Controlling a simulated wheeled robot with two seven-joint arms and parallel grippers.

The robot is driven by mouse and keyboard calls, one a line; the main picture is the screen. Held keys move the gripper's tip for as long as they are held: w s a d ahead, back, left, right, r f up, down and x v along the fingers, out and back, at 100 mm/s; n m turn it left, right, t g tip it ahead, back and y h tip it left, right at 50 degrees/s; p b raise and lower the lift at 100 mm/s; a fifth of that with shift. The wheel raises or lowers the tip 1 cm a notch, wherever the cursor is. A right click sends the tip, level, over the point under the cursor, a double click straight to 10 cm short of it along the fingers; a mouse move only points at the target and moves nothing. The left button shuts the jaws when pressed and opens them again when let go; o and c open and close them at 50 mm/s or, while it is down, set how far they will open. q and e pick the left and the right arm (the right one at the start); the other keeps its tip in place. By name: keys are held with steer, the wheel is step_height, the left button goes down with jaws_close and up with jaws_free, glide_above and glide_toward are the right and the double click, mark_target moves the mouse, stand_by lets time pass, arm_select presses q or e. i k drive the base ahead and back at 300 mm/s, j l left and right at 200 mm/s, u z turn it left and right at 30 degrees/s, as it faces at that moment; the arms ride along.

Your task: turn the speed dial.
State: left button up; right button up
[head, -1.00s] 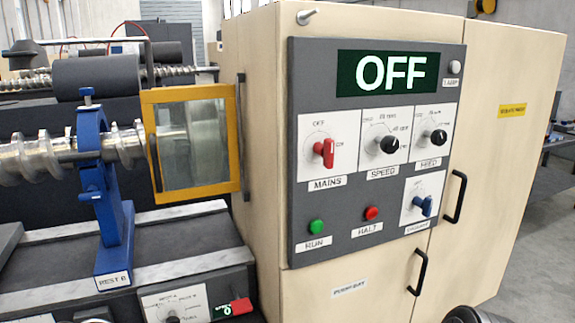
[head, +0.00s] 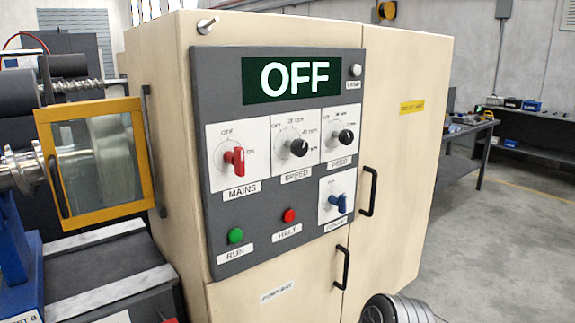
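The speed dial (head: 298,147) is a black round knob on a white plate marked with rpm values. It sits on the grey control panel (head: 222,80), above the label SPEED. The red MAINS knob (head: 235,157) is to its left and the similar black FEED knob (head: 345,137) to its right. The display (head: 293,77) above reads OFF. The exact pointer direction of the speed dial is too small to tell. Neither gripper is in view. A grey ribbed round part at the bottom edge looks like part of my arm.
The panel also has a green RUN button (head: 236,235), a red HALT button (head: 289,215) and a blue knob (head: 338,203). The beige cabinet (head: 400,170) has black door handles. A yellow-framed guard (head: 97,160) stands at left. Open floor and a workbench (head: 470,135) lie at right.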

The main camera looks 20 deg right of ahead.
mark_target(299, 149)
steer(key=i+l, duration=0.2)
steer(key=l, duration=0.2)
steer(key=i+l, duration=0.2)
steer(key=l, duration=0.15)
steer(key=i+l, duration=0.2)
steer(key=l, duration=0.2)
steer(key=i+l, duration=0.2)
steer(key=l, duration=0.2)
steer(key=i+l, duration=0.15)
steer(key=l, duration=0.25)
steer(key=k+l, duration=0.1)
steer(key=l, duration=0.3)
steer(key=k+l, duration=0.1)
steer(key=l, duration=0.3)
steer(key=k+l, duration=0.1)
steer(key=l, duration=0.3)
steer(key=k+l, duration=0.15)
steer(key=l, duration=0.25)
